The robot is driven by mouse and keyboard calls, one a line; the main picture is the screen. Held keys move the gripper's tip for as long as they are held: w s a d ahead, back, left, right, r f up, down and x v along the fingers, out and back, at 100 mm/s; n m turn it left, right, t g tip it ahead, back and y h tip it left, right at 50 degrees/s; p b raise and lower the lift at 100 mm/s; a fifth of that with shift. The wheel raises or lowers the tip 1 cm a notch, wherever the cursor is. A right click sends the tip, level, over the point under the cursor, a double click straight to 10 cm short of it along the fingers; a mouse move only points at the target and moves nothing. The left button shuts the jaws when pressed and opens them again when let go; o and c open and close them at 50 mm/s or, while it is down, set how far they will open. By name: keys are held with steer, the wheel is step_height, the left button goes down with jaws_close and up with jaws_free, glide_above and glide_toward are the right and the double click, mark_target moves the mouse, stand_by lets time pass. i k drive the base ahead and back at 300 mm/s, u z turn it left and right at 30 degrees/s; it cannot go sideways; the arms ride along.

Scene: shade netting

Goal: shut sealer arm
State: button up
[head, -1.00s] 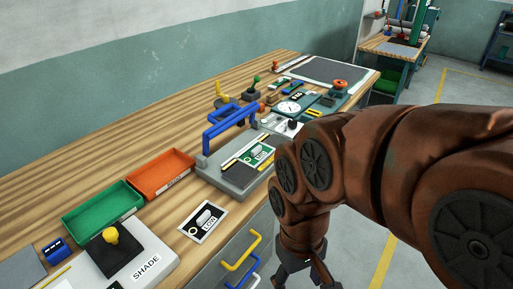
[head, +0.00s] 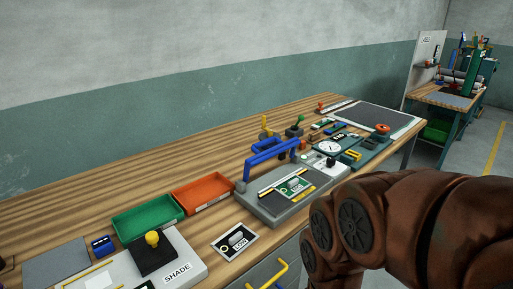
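The sealer stands near the front edge of the wooden bench, with a grey base (head: 250,205) and a blue arm (head: 268,158). The blue arm is raised above the base, at its back side. My gripper is below the picture and does not show.
A green tray (head: 121,224) and an orange tray (head: 228,203) stand left of the sealer. A labelled card (head: 218,252) lies in front. A SHADE board (head: 205,268) with a yellow knob is at lower left. A scale (head: 325,149) and small tools crowd the bench behind right.

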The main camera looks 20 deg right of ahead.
mark_target(261, 156)
steer(key=u, duration=0.5)
steer(key=k, duration=1.1)
steer(key=z, duration=0.25)
steer(key=i, duration=0.55)
steer(key=z, duration=0.9)
steer(key=i, duration=0.7)
steer(key=u, duration=0.75)
steer(key=i, duration=0.75)
steer(key=u, duration=0.9)
